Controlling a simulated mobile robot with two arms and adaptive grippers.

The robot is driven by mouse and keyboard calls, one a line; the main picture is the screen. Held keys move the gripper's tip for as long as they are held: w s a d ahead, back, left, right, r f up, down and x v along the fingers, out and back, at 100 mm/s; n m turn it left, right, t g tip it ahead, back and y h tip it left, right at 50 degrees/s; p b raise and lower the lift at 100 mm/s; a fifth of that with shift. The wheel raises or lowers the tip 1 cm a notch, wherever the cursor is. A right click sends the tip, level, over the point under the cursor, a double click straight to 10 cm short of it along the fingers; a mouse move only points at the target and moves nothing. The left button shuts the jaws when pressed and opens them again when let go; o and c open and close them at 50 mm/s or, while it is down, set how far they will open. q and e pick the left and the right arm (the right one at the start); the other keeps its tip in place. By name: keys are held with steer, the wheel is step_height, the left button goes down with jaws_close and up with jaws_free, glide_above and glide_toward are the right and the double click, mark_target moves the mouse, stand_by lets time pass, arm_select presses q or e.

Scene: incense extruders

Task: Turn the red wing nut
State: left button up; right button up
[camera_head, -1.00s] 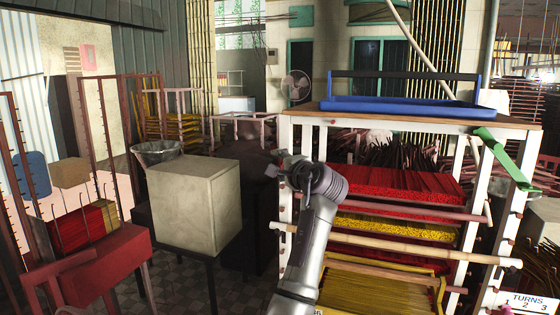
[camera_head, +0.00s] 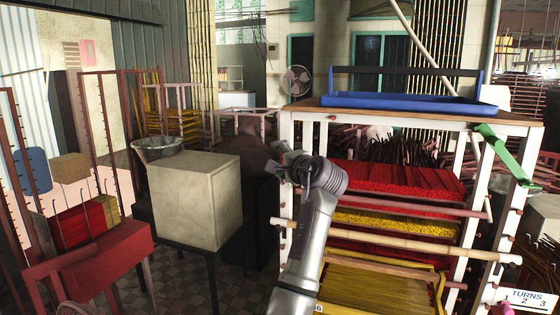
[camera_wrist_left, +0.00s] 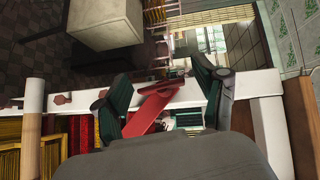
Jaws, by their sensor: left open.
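The red wing nut (camera_wrist_left: 153,108) is on the white post (camera_wrist_left: 250,84) of the rack, with a long flat red wing lying slantwise in the left wrist view. My left gripper (camera_wrist_left: 162,92) is open, with one dark finger on each side of the wing nut. I cannot tell whether either finger touches it. In the head view my left gripper (camera_head: 283,160) is at the rack's left front post, and the wing nut cannot be made out there. My right gripper is not in view.
The rack's wooden top (camera_head: 400,113) carries a blue tray (camera_head: 400,103). A bamboo pole (camera_head: 420,245) crosses the rack's front. A beige block (camera_head: 195,200) stands on a stand to the left. A sign (camera_head: 525,299) reading "TURNS 1 2 3" is at lower right.

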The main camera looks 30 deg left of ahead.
arm_select(q)
steer(key=v, duration=1.2)
steer(key=shift+w, duration=0.1)
